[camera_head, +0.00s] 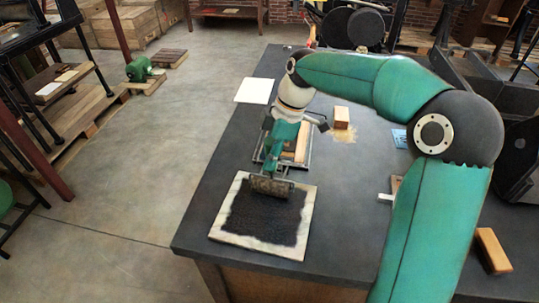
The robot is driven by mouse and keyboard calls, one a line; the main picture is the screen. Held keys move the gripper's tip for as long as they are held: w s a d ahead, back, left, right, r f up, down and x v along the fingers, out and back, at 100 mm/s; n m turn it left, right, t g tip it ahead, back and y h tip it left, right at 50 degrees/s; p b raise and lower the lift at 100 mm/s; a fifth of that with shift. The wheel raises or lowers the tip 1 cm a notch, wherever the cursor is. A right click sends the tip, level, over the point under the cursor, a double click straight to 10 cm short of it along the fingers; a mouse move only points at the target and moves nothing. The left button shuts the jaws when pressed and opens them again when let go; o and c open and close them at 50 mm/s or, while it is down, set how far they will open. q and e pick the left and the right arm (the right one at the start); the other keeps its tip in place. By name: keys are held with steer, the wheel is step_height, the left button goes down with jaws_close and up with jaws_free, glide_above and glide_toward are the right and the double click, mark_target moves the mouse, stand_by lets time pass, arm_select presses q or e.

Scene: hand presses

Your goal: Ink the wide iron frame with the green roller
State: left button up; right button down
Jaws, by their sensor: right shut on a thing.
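The green roller (271,186) has a dark cylinder, which lies on the far part of a pale slab (220,233) covered by a patch of black ink (262,218). My right gripper (288,128) is shut on the roller's green handle, above and behind the cylinder. An iron frame (308,160) lies flat on the dark table just beyond the slab. A wooden piece shows inside it, and the arm and roller hide much of it. My left gripper is out of view.
The dark table (350,210) carries a wooden block (341,117) beyond the frame, a white sheet (254,91) at the left edge and another wooden block (492,250) at the right. Between slab and my right arm the tabletop is clear.

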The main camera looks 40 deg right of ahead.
steer(key=s+a+b, duration=0.4)
steer(key=s+a, duration=0.3)
steer(key=a, duration=0.2)
steer(key=shift+a, duration=0.25)
stand_by(0.9)
steer(key=shift+r, duration=0.1)
step_height(320, 180, up, 5)
steer(key=p, duration=0.3)
steer(key=shift+p, duration=0.35)
stand_by(0.9)
